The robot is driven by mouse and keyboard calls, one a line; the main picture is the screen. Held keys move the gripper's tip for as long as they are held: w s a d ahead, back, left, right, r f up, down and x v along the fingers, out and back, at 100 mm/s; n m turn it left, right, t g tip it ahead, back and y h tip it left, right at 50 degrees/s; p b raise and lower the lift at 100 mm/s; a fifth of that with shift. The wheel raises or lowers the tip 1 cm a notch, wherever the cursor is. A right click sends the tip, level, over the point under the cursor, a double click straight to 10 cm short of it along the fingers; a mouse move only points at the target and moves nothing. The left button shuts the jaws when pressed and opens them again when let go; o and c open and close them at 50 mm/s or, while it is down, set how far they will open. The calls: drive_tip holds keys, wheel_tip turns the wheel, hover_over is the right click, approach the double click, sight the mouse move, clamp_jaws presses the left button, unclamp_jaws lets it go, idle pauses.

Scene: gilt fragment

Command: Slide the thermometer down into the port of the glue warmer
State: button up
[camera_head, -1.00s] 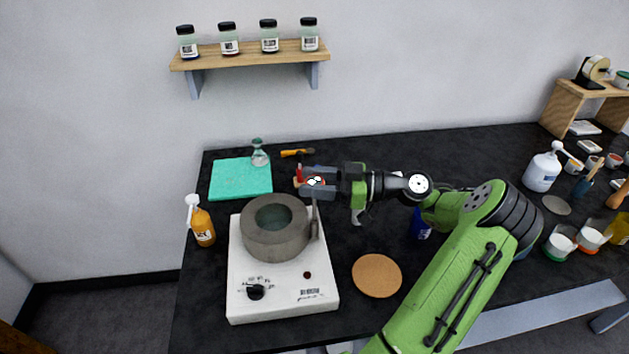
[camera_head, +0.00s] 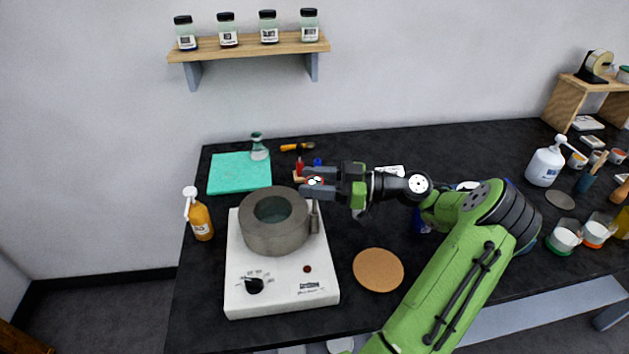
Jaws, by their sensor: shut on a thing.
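The glue warmer is a white box (camera_head: 282,293) with a knob on its front, and a grey round pot (camera_head: 262,237) sits on top. A narrow grey upright port (camera_head: 315,219) stands at the pot's right side. My gripper (camera_head: 316,182) comes in from the right, above and just behind the port in the picture. It is shut on the thermometer (camera_head: 314,181), whose small round white face with a red edge shows between the fingers. A thin stem seems to run down from there toward the port. I cannot tell whether its tip is inside the port.
An orange pump bottle (camera_head: 201,222) stands left of the warmer. A round cork mat (camera_head: 378,270) is at right. Paint pots crowd the far right.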

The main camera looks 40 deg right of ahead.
drive_tip(key=shift+f+b, duration=0.55)
drive_tip(key=shift+f, duration=0.15)
drive_tip(key=o, duration=1.1)
drive_tip(key=p+v, duration=0.4)
drive_tip(key=v, duration=1.2)
drive_tip(key=shift+r, duration=0.15)
